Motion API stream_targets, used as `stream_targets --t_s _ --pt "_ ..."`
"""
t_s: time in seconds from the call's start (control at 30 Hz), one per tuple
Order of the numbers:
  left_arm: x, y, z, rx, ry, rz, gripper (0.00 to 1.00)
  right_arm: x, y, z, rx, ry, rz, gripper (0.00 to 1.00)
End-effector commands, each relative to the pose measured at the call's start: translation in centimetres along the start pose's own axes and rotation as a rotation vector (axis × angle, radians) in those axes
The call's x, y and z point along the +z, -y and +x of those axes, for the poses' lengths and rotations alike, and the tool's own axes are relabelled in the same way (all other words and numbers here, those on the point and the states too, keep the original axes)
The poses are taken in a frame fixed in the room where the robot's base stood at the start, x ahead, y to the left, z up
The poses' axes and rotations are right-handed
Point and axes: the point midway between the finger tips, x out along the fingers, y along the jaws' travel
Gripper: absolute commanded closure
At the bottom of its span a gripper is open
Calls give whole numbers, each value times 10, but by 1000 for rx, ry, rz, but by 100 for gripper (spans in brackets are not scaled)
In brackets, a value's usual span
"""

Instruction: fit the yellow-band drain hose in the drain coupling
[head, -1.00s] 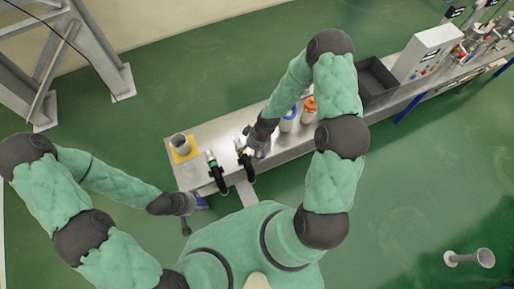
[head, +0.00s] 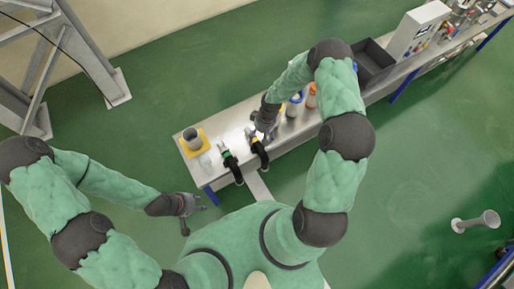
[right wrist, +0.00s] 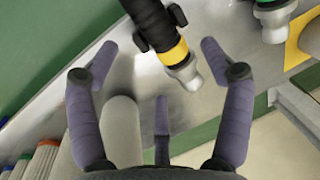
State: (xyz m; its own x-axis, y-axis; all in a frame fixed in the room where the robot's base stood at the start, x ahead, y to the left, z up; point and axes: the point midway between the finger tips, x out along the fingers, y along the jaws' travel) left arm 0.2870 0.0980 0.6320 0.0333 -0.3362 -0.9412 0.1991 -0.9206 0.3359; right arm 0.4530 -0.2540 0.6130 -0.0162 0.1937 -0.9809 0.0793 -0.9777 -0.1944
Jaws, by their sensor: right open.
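The yellow-band hose (head: 258,150) is black and hangs over the bench's near edge. In the right wrist view its yellow band (right wrist: 174,53) and pale grey tip point down and right. My right gripper (head: 264,130) is open, low over the bench beside this hose end. In the right wrist view the hose tip lies between the spread fingers of my right gripper (right wrist: 185,72), with no clear grip on it. My left gripper (head: 195,208) is open and empty, left of the bench's near corner. I cannot tell for sure which thing is the drain coupling.
A green-band hose (head: 231,165) lies left of the yellow-band one. A grey cup (head: 191,137) stands on a yellow pad (head: 205,146) on the steel bench (head: 222,128). A flanged pipe (head: 477,221) stands on the floor.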

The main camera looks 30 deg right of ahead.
Motion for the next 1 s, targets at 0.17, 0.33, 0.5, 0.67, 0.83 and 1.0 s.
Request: stream_targets --t_s 0.17,0.33,0.5,0.67,0.83,1.0 --pt "-1 4 12 0 0 0 60 1 -2 24 -1 1 2 19" --pt "-1 8 22 0 0 0 60 2 -2 46 -1 2 1 19" --pt "-1 8 22 0 0 0 60 1 -2 48 0 -1 1 19" --pt "-1 8 21 0 -1 0 60 1 -2 48 -1 -1 1 33" --pt "-1 8 21 0 -1 0 60 1 -1 48 -1 0 1 81" --pt "-1 8 21 0 -1 0 60 1 -2 48 0 0 1 95"
